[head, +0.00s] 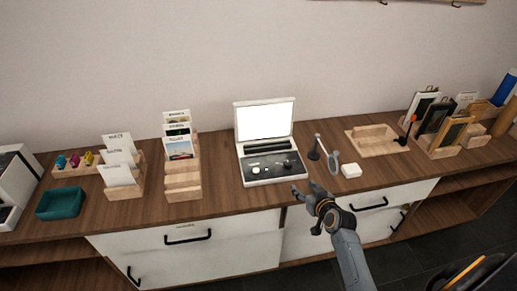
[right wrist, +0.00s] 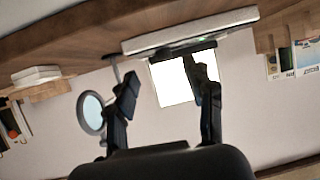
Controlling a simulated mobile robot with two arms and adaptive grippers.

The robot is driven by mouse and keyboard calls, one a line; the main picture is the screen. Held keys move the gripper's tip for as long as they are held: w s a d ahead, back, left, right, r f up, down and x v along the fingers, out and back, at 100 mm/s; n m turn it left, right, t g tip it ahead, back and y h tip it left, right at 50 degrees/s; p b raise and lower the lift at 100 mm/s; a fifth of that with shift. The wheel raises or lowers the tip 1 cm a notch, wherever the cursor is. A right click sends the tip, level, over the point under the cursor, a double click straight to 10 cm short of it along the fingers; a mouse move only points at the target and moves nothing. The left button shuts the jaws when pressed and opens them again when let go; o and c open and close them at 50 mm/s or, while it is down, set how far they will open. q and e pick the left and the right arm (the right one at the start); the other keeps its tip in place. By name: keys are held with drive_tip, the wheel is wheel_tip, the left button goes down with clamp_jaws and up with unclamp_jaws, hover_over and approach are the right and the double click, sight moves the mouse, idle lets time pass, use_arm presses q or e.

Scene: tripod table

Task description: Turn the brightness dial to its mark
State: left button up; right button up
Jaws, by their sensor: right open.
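A white case (head: 268,181) with a raised lid and a bright lit screen (head: 265,120) stands mid-counter. Its dark panel (head: 270,172) carries small controls, including a pale round one (head: 255,164) at the left and a dark knob (head: 287,163) at the right. The labels are too small to read, so I cannot tell which is the brightness dial. My right gripper (head: 309,207) is open and empty, in front and to the right of the case, apart from it. In the right wrist view the case's edge (right wrist: 190,30) and screen (right wrist: 172,85) show beyond the open fingers (right wrist: 160,72). My left gripper is out of view.
A wooden tray (head: 372,145) lies farther right. The counter's front strip is clear.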

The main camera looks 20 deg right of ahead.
wheel_tip(320, 180, up, 2)
drive_tip(key=w, duration=0.1)
approach(289, 164)
drive_tip(key=shift+w+d+f+t, duration=0.1)
drive_tip(key=shift+f+t, duration=0.1)
drive_tip(key=shift+t, duration=0.1)
drive_tip(key=b+x, duration=0.2)
drive_tip(key=x, duration=0.5)
drive_tip(key=shift+w+f, duration=0.25)
drive_tip(key=shift+w, duration=0.05)
drive_tip(key=shift+w+f, duration=0.15)
drive_tip(key=shift+w, duration=0.4)
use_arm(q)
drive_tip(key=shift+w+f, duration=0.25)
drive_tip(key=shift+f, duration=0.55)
use_arm(e)
drive_tip(key=shift+c, duration=0.4)
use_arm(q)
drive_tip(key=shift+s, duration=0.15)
use_arm(e)
clamp_jaws()
